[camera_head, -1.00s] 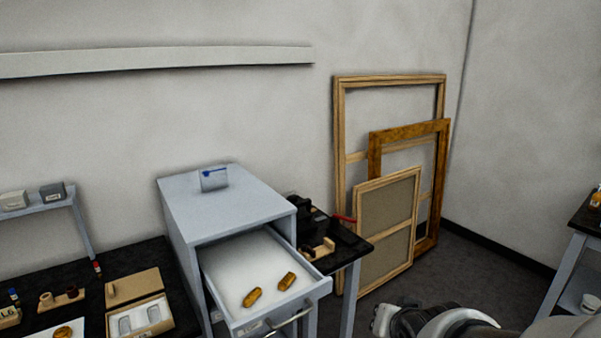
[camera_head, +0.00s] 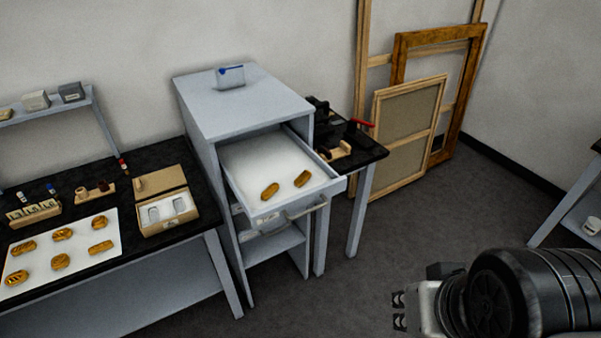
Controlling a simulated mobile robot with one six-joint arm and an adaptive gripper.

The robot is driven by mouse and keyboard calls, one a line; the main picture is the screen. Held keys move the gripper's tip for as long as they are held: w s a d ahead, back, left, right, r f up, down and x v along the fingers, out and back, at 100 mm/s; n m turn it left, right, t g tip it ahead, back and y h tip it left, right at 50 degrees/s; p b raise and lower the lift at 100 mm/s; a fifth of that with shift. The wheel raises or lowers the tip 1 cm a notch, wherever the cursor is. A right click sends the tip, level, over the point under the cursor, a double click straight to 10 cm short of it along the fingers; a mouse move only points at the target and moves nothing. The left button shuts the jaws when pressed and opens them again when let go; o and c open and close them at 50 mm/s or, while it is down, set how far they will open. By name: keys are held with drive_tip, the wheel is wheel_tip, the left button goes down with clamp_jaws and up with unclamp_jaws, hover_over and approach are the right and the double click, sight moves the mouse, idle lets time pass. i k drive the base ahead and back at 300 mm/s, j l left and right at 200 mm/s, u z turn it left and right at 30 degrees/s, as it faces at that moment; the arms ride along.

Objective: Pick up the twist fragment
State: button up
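Two golden-brown fragments lie in the open drawer (camera_head: 240,160), a left one (camera_head: 270,191) and a right one (camera_head: 302,178). Several more, such as one at the upper middle (camera_head: 62,234), lie in two rows on a white sheet (camera_head: 78,250) on the left table. Some show dark stripes, but I cannot tell which is the twist fragment. My gripper (camera_head: 399,310) is at the lower right, in front of the floor, well apart from the drawer and the sheet. Its two fingertips look apart, with nothing between them.
The drawer juts from a grey cabinet (camera_head: 240,100). An open box (camera_head: 166,210) with two recesses sits on the left table's right end. A dark side table (camera_head: 365,152) and leaning frames (camera_head: 410,120) stand behind. The floor (camera_head: 340,290) before the cabinet is clear.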

sight(306, 175)
drive_tip(key=i+j+u, duration=0.15)
drive_tip(key=i+j, duration=0.15)
drive_tip(key=i, duration=0.15)
drive_tip(key=i+j+u, duration=0.15)
drive_tip(key=i, duration=0.3)
drive_tip(key=i+j+u, duration=0.15)
drive_tip(key=i, duration=0.3)
drive_tip(key=j, duration=0.1)
